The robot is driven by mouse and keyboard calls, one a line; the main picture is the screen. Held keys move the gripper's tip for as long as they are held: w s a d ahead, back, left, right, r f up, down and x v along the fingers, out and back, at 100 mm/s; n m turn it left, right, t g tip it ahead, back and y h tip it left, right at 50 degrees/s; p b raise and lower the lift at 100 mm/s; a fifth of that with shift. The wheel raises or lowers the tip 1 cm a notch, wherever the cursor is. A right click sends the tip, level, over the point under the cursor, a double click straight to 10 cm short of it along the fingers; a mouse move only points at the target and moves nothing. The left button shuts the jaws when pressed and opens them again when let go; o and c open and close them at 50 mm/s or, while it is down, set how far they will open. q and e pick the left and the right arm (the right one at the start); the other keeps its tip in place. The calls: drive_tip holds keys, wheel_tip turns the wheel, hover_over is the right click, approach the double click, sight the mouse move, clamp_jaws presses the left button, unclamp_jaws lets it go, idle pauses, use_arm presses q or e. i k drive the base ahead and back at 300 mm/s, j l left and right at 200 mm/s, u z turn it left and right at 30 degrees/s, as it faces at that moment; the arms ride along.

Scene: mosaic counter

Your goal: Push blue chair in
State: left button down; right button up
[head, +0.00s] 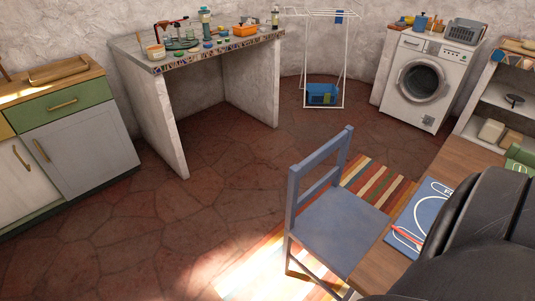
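The blue chair (337,229) stands upright on a striped rug in the lower middle of the head view. Its slatted backrest (317,180) is on the left side, away from the table. The right edge of its seat meets the edge of the wooden table (378,269) in the picture, and I cannot tell how far the seat reaches under it. Large black parts, which look like my own arm, cover the lower right corner and hide part of the table. Neither gripper shows.
A blue placemat with a plate outline and red cutlery (407,236) lies on the table. The striped rug (372,183) lies under the chair. Open stone floor (150,235) is left of the chair. A mosaic counter (222,52), drying rack (323,93) and washing machine (424,82) stand behind.

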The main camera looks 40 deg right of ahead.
sight(339, 228)
drive_tip(key=i+z, duration=0.15)
drive_tip(key=i, duration=0.35)
drive_tip(key=i+j+z, duration=0.2)
drive_tip(key=i, duration=0.25)
drive_tip(key=i+z, duration=0.15)
drive_tip(key=i, duration=0.35)
drive_tip(key=i+z, duration=0.25)
drive_tip(key=z, duration=0.2)
drive_tip(key=i+j+z, duration=0.1)
drive_tip(key=z, duration=0.35)
drive_tip(key=i+j+z, duration=0.2)
drive_tip(key=z, duration=0.2)
drive_tip(key=i+j+z, duration=0.25)
drive_tip(key=z, duration=0.2)
drive_tip(key=i+j+z, duration=0.1)
drive_tip(key=z, duration=0.35)
drive_tip(key=i+j+z, duration=0.1)
drive_tip(key=z, duration=0.3)
drive_tip(key=j+z, duration=0.2)
drive_tip(key=z, duration=0.25)
drive_tip(key=i+j+z, duration=0.1)
drive_tip(key=z, duration=0.35)
drive_tip(key=j, duration=0.1)
